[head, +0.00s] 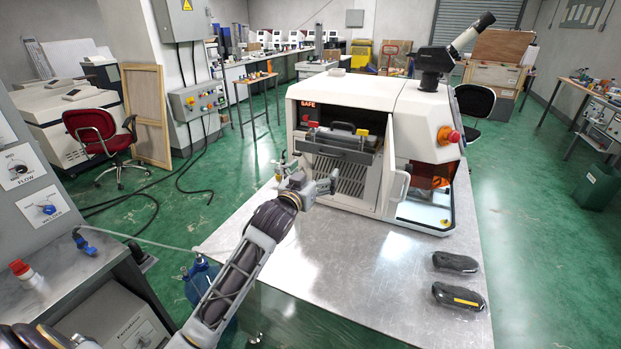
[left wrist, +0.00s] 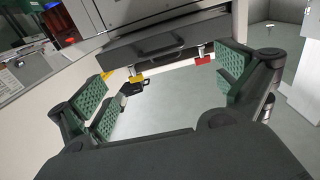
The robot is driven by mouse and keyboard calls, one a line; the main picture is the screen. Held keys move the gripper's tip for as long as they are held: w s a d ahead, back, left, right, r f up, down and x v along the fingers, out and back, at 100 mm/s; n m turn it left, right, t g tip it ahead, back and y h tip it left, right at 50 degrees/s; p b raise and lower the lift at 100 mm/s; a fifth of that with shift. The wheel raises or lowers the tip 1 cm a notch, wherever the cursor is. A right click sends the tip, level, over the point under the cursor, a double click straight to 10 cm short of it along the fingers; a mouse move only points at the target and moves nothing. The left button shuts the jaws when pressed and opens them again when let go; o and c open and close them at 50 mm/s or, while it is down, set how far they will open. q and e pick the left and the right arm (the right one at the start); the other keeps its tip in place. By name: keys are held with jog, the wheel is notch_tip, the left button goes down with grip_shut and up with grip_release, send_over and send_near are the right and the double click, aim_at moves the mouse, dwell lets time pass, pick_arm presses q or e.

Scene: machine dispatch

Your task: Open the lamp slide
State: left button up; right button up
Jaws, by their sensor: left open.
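The white machine (head: 425,118) stands on the metal table. In its front opening is a dark slide unit (head: 340,150) with a dark bar handle, which I take for the lamp slide. A red latch (head: 313,125) and a yellow latch (head: 362,133) sit at its two ends. In the left wrist view, the dark slide front (left wrist: 150,45), the yellow latch (left wrist: 136,78) and the red latch (left wrist: 202,60) lie ahead of the fingers. My left gripper (head: 312,178) is open and empty, in front of and below the slide, apart from it. It also shows in the left wrist view (left wrist: 165,90).
The bare metal table (head: 330,260) is clear in front of the machine. Two dark oblong objects (head: 456,262) lie at its right. A red emergency knob (head: 453,136) juts from the machine's right side. A grey bench (head: 75,275) stands at the left.

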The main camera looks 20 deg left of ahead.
pick_arm(q)
jog(key=shift+s, duration=1.4)
